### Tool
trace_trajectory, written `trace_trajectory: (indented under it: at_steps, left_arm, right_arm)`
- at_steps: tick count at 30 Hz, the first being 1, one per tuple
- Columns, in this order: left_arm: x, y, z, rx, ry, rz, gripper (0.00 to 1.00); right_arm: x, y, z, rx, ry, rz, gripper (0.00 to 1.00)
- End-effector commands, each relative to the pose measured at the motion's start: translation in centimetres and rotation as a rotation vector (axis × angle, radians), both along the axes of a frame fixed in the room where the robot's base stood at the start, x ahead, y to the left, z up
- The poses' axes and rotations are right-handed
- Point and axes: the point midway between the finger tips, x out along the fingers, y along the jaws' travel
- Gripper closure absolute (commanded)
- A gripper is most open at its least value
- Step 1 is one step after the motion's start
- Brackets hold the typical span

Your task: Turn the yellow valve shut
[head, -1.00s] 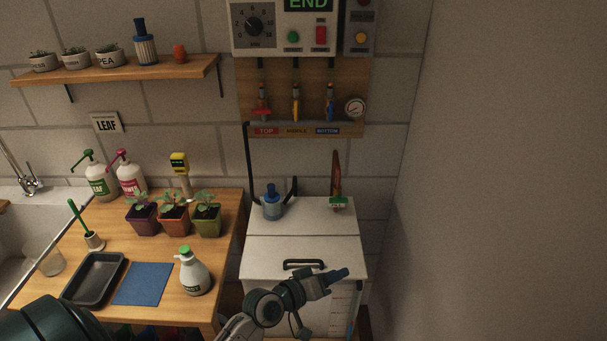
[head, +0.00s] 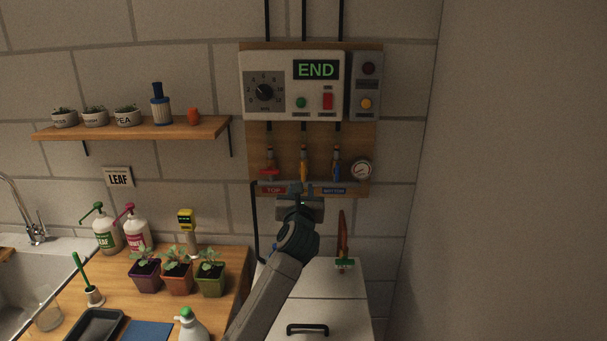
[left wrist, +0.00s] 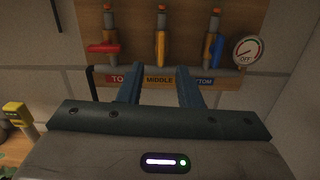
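The yellow valve (head: 304,171) is the middle one of three valves on a wooden panel on the wall. In the left wrist view its yellow handle (left wrist: 160,47) points straight down, in line with its upright pipe. My left gripper (head: 303,188) is just below and in front of it. In the left wrist view the two fingers of the left gripper (left wrist: 158,84) are apart with nothing between them, on either side of the MIDDLE label (left wrist: 160,80). The fingers appear clear of the handle. My right gripper is in neither view.
The red valve (left wrist: 103,48), its handle crosswise, is left of the yellow one. The blue valve (left wrist: 216,50), its handle roughly upright, is to the right, beside a round gauge (left wrist: 249,51). A control box (head: 291,86) showing END hangs above. A white cabinet (head: 318,300) stands below.

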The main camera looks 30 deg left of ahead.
Motion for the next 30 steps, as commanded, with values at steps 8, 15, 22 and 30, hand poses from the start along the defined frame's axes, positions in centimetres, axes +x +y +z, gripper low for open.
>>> trace_trajectory:
  at_steps: [8,15,22,30]
  left_arm:
    - [1.7,0.9,0.0,-0.080,0.020,-0.006,0.68]
    - [5.4,3.2,0.2,-0.079,0.020,-0.006,0.68]
    - [8.3,4.9,0.0,-0.078,0.019,-0.007,0.68]
    - [9.6,5.7,-0.2,-0.076,0.018,-0.008,0.68]
  right_arm:
    - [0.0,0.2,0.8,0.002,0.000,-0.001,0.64]
    - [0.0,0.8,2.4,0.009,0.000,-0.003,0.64]
    - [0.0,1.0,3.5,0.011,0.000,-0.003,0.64]
    - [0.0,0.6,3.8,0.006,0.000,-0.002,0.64]
